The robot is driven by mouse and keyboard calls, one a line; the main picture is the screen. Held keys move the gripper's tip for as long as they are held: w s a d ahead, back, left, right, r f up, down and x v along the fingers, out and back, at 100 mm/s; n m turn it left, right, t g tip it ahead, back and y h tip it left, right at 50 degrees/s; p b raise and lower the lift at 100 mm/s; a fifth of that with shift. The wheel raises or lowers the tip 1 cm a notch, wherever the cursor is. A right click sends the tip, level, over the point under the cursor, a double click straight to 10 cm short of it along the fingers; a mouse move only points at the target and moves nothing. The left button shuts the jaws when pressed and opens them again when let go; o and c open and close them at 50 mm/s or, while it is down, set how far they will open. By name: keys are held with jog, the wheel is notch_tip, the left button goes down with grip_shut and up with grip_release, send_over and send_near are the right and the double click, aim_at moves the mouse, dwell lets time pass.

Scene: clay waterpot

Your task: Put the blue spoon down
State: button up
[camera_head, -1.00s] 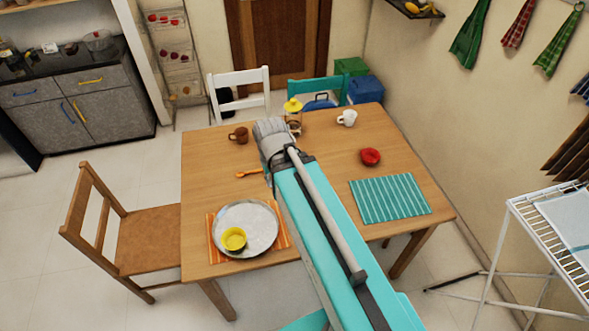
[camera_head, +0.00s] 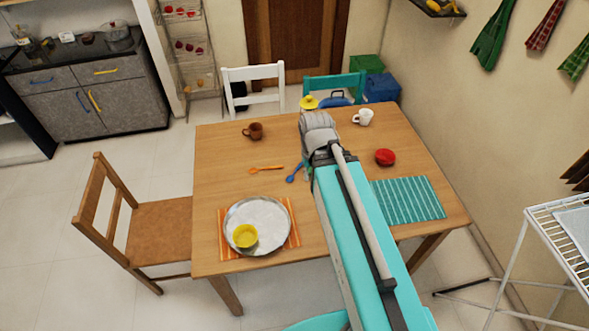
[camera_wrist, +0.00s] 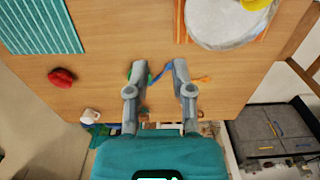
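The blue spoon (camera_head: 292,175) lies on the wooden table in the head view, just right of an orange spoon (camera_head: 266,168). Part of it is hidden by my arm. In the wrist view the blue spoon (camera_wrist: 162,72) shows in the gap between my fingers. My gripper (camera_wrist: 158,66) has its two fingers well apart, with table visible between them, and holds nothing. Its fingers are hidden behind the arm in the head view. A small green thing (camera_wrist: 131,74) shows beside the left finger; I cannot tell what it is.
A yellow-lidded jar (camera_head: 310,102) stands behind my wrist.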

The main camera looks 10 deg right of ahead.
jog(key=w+d+f+m+b, duration=0.2)
jog(key=w+f+b, duration=0.2)
jog(key=w, duration=0.3)
jog(key=m+b, duration=0.7)
jog(key=b, duration=0.6)
send_over(299, 167)
notch_tip(299, 167, down, 13)
jog(key=shift+a, duration=0.2)
jog(key=shift+f, duration=0.2)
notch_tip(299, 167, down, 8)
jog(key=b, duration=0.8)
jog(key=shift+f+b, duration=0.15)
jog(key=shift+b, duration=0.2)
jog(key=f+b, duration=0.3)
jog(key=shift+w+d+f, duration=0.2)
jog(key=shift+f, duration=0.05)
jog(key=shift+f+b, duration=0.85)
jog(key=shift+b, duration=0.25)
grip_shut()
